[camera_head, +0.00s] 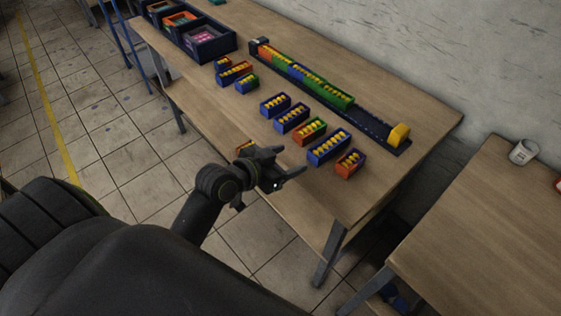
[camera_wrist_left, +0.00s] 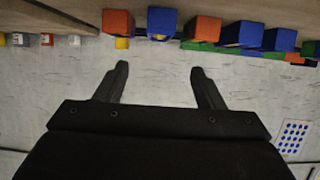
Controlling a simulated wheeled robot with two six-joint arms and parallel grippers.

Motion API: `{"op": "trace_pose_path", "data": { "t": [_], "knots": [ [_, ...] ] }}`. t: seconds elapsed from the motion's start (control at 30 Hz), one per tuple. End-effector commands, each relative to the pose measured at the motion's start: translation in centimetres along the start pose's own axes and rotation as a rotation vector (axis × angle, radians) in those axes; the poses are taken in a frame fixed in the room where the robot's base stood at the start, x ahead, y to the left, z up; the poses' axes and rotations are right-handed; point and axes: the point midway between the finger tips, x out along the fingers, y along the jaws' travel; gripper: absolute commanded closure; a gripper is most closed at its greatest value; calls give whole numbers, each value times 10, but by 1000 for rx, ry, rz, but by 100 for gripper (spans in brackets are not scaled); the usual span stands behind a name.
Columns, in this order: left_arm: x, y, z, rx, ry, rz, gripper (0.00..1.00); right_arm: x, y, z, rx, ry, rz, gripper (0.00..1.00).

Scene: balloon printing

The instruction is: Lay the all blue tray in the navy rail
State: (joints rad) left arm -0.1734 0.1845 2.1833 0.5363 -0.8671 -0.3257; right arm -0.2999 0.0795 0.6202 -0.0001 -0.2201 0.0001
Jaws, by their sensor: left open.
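The navy rail (camera_head: 372,126) lies along the back of the table, with coloured trays in its upper-left part and a bare stretch toward the yellow block. Loose trays with yellow pieces lie in front of it. Several look all blue: a long one (camera_head: 328,147), two shorter ones (camera_head: 291,118) (camera_head: 275,104), and a small one (camera_head: 247,84). I cannot tell which is meant. My left gripper (camera_head: 290,160) is open and empty, near the table's front edge, apart from the trays. In the left wrist view its fingers (camera_wrist_left: 158,72) point toward a blue tray (camera_wrist_left: 161,22). My right gripper is not in view.
An orange-ended tray (camera_head: 350,164) and a mixed red and green one (camera_head: 309,131) lie among the blue ones. The yellow block (camera_head: 399,134) stands at the rail's right end. Dark bins (camera_head: 208,43) stand at the far left. A second table (camera_head: 490,235) with a mug (camera_head: 523,152) is at right.

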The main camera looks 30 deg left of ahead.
Motion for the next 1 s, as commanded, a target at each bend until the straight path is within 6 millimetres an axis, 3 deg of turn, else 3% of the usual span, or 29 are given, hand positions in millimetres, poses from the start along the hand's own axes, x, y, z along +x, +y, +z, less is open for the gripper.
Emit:
{"op": "trace_pose_path", "data": {
  "t": [0.2, 0.47, 0.57, 0.67, 0.77, 0.9, 1.0],
  "knots": [
    [-17, 0, 0, 1, -1, 1, 37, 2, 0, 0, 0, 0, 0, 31],
    [-18, 0, 0, 0, -2, 0, 37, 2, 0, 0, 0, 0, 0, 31],
    [-13, -5, 11, -14, -20, -12, 37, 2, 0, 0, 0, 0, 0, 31],
    [1, -17, 43, -53, -77, -46, 37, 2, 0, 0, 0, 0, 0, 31],
    [16, -33, 98, -106, -169, -101, 37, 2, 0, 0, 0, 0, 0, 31],
    [27, -50, 192, -174, -314, -183, 37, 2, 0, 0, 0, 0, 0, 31],
    [24, -54, 260, -208, -419, -234, 37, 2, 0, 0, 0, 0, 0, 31]
  ]
}}
